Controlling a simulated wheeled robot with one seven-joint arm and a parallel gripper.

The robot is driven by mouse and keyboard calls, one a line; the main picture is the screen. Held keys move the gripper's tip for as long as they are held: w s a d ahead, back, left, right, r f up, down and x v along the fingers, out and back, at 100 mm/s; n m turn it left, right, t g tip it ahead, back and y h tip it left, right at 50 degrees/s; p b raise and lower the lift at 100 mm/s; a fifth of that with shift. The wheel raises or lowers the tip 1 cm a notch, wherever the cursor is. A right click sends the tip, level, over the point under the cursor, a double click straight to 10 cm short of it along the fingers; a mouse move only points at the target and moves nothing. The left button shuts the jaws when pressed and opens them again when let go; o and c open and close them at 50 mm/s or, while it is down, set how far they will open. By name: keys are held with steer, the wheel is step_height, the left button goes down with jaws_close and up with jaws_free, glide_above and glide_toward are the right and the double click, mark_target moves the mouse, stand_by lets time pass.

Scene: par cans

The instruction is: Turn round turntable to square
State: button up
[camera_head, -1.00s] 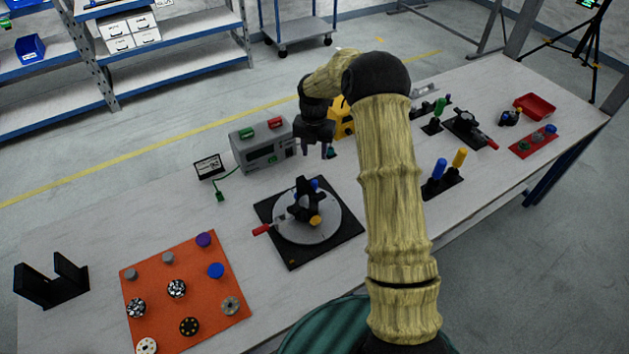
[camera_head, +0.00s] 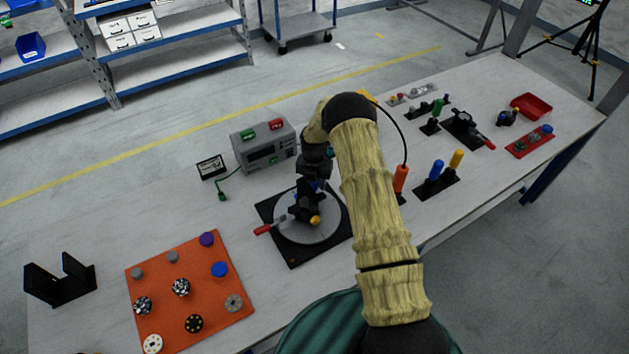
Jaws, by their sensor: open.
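The round turntable (camera_head: 298,237) is a grey disc on a black square base plate (camera_head: 293,261). A black fixture with a blue part and an orange-yellow knob (camera_head: 315,220) stands on the disc. A red-handled lever (camera_head: 263,230) sticks out at the disc's left. My gripper (camera_head: 312,184) points down over the far side of the turntable, at the black fixture. Its dark fingers merge with the fixture, so I cannot tell whether they touch it. My arm covers the area right of the turntable.
An orange mat (camera_head: 165,311) with several round parts lies at the left front, beside a black bracket (camera_head: 60,281). A grey instrument box (camera_head: 263,147) stands behind the turntable. Blue and yellow handles (camera_head: 436,171) and an orange handle (camera_head: 400,180) stand right of my arm.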

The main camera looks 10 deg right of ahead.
steer(key=shift+c, duration=0.4)
jaws_close()
